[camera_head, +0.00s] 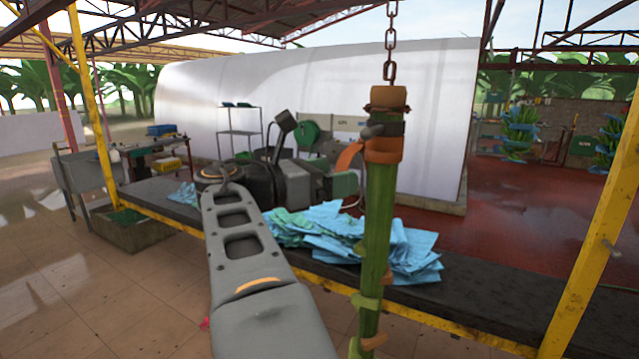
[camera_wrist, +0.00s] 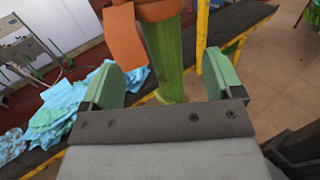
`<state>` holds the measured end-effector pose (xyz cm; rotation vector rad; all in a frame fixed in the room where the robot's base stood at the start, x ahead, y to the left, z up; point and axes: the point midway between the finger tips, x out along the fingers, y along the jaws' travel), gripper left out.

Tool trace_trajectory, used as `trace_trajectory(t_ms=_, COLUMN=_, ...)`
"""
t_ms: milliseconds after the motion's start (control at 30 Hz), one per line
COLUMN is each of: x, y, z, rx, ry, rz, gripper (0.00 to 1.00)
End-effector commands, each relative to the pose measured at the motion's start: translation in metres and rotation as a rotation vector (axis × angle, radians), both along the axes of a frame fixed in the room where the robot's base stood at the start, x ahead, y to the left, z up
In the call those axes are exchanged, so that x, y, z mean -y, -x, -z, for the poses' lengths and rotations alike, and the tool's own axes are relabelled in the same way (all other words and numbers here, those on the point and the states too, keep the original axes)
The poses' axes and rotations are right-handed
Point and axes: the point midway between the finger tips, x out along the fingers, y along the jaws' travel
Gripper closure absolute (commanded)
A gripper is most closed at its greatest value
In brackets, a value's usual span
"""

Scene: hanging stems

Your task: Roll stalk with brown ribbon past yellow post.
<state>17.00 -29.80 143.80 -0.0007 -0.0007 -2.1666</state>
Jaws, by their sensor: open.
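The green stalk (camera_head: 376,225) hangs upright from a rusty chain (camera_head: 390,45) in the head view. An orange-brown band wraps its top, and an orange-brown ribbon (camera_head: 349,156) sticks out to the left; it also shows in the wrist view (camera_wrist: 125,38). My gripper (camera_wrist: 164,66) is open, with green pads on both sides of the stalk (camera_wrist: 167,55) in the wrist view. The pads look apart from it; how deep it sits between them is unclear. A yellow post (camera_head: 597,215) stands at the right, and another yellow post (camera_head: 92,95) at the left.
A long dark bench (camera_head: 465,300) with a yellow edge runs behind the stalk, bearing crumpled blue sheets (camera_head: 340,240). A white curved wall (camera_head: 320,80) stands behind. A sink and work table (camera_head: 90,172) are at the left. Tiled floor is clear at lower left.

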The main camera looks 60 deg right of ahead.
Motion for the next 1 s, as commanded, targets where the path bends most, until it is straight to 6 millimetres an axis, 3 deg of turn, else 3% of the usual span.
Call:
trace_trajectory(t_ms=300, x=-0.018, y=-0.012, z=0.0, rx=0.0, ry=0.0, rz=0.0, gripper=0.14)
trace_trajectory(t_ms=1000, x=-0.018, y=-0.013, z=0.0, rx=0.014, ry=0.01, rz=0.0, gripper=0.14)
